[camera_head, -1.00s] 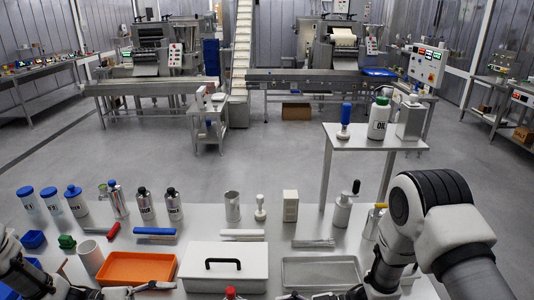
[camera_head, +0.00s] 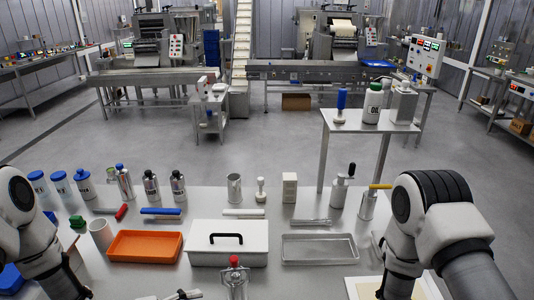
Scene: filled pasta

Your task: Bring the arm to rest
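My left arm (camera_head: 30,245) comes in at the left edge and bends down out of the bottom of the frame. My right arm (camera_head: 435,225) stands large at the right, its lower links running down past the bottom edge. The arms hang over the near corners of the grey worktable (camera_head: 210,195).
Near the front stand an orange tray (camera_head: 145,247), a white lidded box (camera_head: 228,243), a metal tray (camera_head: 320,248) and a red-topped metal device (camera_head: 234,280). Bottles (camera_head: 82,184) line the back left. A raised stand (camera_head: 350,128) holds a green-capped bottle (camera_head: 372,104).

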